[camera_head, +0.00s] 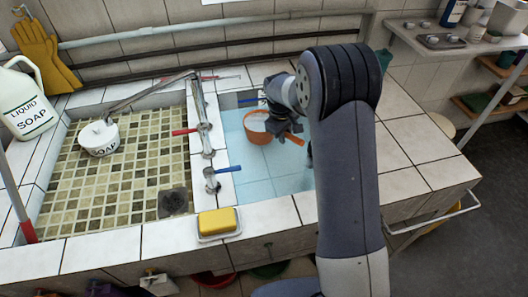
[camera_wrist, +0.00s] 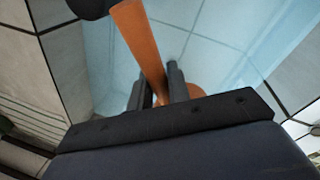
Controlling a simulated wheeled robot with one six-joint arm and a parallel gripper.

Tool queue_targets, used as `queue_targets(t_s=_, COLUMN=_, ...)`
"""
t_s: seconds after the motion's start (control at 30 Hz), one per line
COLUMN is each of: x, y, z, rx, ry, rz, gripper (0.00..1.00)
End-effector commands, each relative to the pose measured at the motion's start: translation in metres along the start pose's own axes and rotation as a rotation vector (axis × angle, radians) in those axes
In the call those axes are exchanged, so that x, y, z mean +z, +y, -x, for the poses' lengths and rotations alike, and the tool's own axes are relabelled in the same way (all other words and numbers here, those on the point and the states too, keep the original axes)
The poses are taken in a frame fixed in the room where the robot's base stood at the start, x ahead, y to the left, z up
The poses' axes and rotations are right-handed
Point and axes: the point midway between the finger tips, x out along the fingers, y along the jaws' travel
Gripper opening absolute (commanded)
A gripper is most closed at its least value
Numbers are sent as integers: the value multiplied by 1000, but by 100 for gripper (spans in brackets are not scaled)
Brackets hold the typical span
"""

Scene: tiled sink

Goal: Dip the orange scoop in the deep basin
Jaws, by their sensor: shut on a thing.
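The orange scoop (camera_head: 257,128) is over the deep basin (camera_head: 262,176), near its back end; I cannot tell how far down it reaches. The basin is lined with pale blue and looks filled with clear water. My gripper (camera_head: 283,126) is shut on the scoop, with the orange handle sticking out to the right of the fingers. In the wrist view the handle (camera_wrist: 140,45) passes between the two dark fingers (camera_wrist: 160,85), and part of the orange bowl shows behind the right finger. My arm hides the basin's right side.
A shallow tiled basin (camera_head: 110,175) lies to the left, with a white soap pot (camera_head: 99,139) in it. Taps with red (camera_head: 185,131) and blue (camera_head: 228,169) handles stand on the divider. A yellow sponge (camera_head: 217,221) sits on the front ledge. A liquid soap jug (camera_head: 25,100) stands far left.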

Motion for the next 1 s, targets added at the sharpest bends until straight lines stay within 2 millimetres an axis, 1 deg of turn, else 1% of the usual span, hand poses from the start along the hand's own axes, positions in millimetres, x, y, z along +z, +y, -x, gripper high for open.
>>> queue_targets(t_s=0.03, x=-1, y=2, z=8, rx=3, ry=5, rz=-1, gripper=0)
queue_targets(t_s=1.0, x=-1, y=15, z=72, rx=3, ry=4, rz=-1, gripper=0)
